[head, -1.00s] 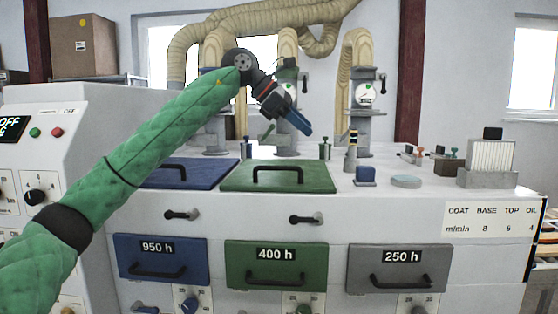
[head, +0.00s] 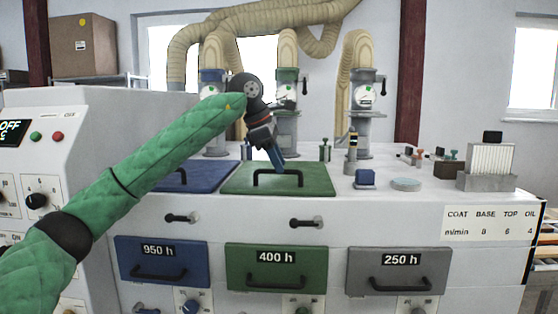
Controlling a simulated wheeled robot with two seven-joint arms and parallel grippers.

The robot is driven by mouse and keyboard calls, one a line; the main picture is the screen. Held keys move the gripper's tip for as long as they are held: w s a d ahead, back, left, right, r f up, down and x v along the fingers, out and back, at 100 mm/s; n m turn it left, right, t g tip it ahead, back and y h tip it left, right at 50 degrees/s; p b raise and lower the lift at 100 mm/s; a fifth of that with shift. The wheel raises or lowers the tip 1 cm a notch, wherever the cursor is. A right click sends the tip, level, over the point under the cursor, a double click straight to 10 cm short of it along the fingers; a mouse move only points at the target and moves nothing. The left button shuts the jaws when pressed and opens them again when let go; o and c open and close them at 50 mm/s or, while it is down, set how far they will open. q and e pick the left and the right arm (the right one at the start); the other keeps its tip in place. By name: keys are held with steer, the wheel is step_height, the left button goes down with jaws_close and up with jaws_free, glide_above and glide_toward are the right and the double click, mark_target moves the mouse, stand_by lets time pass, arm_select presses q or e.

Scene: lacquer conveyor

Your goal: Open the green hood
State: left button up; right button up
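The green hood (head: 315,182) is a flat green lid on the white machine top. It lies closed, with a black bar handle (head: 278,173) across its middle. My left gripper (head: 278,168) points down just above or behind this handle. Its blue fingers overlap the handle's top in the picture, and I cannot tell whether they touch it. The fingers look close together, and whether they are open or shut does not show. My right gripper is not in view.
A blue hood (head: 205,177) lies to the left, partly behind my arm. Duct columns with gauges (head: 365,95) stand behind. A blue block (head: 365,179) and a pale disc (head: 406,184) lie to the right. Below is a green 400 h drawer (head: 277,275).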

arm_select(q)
steer(key=shift+w+d+f, duration=0.1)
steer(key=shift+d+f, duration=0.05)
steer(key=shift+f, duration=0.25)
steer(key=shift+c, duration=0.2)
jaws_close()
